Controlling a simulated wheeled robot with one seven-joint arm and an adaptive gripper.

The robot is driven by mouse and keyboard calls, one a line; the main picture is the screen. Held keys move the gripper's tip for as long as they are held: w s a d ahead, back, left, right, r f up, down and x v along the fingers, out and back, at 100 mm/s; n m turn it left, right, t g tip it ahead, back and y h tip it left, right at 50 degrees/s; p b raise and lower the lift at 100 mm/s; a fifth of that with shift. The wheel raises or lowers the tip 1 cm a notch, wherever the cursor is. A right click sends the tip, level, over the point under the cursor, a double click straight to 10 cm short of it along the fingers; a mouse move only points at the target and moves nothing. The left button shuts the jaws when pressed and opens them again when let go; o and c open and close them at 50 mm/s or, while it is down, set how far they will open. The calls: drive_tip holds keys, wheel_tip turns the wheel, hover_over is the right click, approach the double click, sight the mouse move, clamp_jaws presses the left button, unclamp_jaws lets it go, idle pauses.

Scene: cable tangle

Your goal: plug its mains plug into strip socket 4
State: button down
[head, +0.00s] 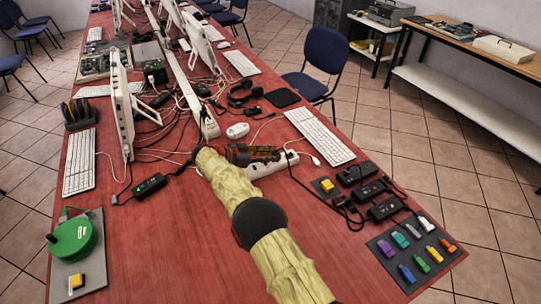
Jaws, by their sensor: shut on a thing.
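A white power strip (251,171) lies on the red table just beyond my arm, its near side partly hidden by my arm and gripper. My gripper (268,153) is dark with orange-brown parts, points to the right and is over the strip's far edge. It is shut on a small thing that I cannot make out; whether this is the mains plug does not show. The socket numbers are too small to read. A black adapter (149,185) with a green light lies left of the strip, with a dark cable running toward my arm.
A white keyboard (320,136) and a white mouse (237,131) lie beyond the strip. Black power bricks (370,191) and a grey mat (391,267) with coloured sticks are at right. A green reel (73,238) is at left. Loose cables cross the middle; bare red table lies front left.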

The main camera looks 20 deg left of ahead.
drive_tip(key=shift+f+b, duration=0.45)
drive_tip(key=shift+f, duration=0.05)
drive_tip(key=c, duration=1.4)
unclamp_jaws()
drive_tip(key=v, duration=1.2)
drive_tip(key=shift+r, duration=0.1)
